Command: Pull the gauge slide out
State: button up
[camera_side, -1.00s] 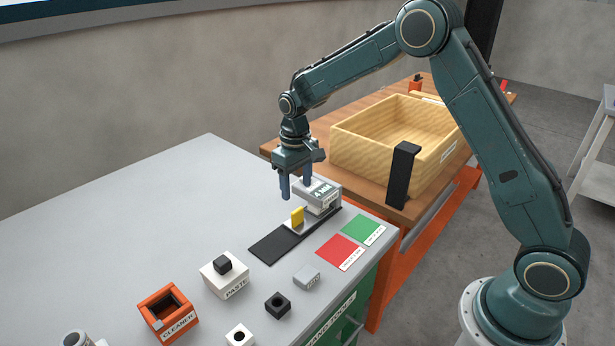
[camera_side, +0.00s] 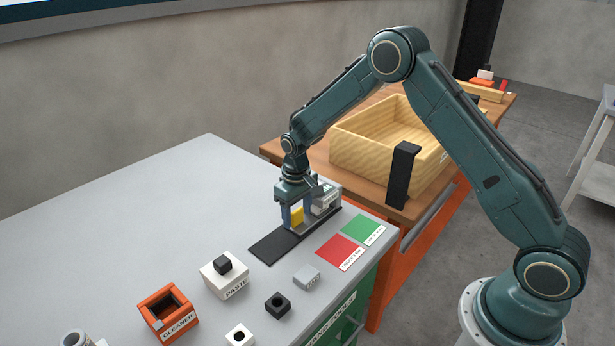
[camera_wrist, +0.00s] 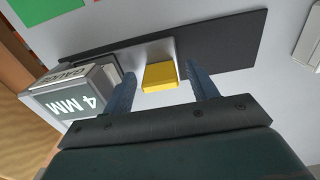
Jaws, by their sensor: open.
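The gauge (camera_wrist: 80,98) is a grey block marked 4 MM on a black base strip (camera_side: 272,246); it also shows in the side view (camera_side: 328,200), partly behind my gripper. The gauge slide is a pale plate (camera_wrist: 148,52) that comes out of the block along the strip, with a yellow tab (camera_wrist: 160,76) standing on it. The tab also shows in the side view (camera_side: 297,216). My gripper (camera_wrist: 162,88) is open, with its blue fingers on either side of the yellow tab. A gap shows between the tab and each finger in the wrist view.
Red (camera_side: 340,251) and green (camera_side: 363,230) patches lie right of the strip. A grey block (camera_side: 307,277), black block (camera_side: 278,305), paste block (camera_side: 225,275) and orange cleaner holder (camera_side: 169,312) stand in front. A wooden box (camera_side: 372,160) and black post (camera_side: 402,177) are behind. The left bench is clear.

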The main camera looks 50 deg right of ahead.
jog(key=shift+c, duration=0.5)
grip_shut()
jog(key=a, duration=1.1)
jog(key=shift+a, duration=0.3)
jog(key=shift+o, duration=0.5)
grip_release()
jog(key=shift+a, duration=0.1)
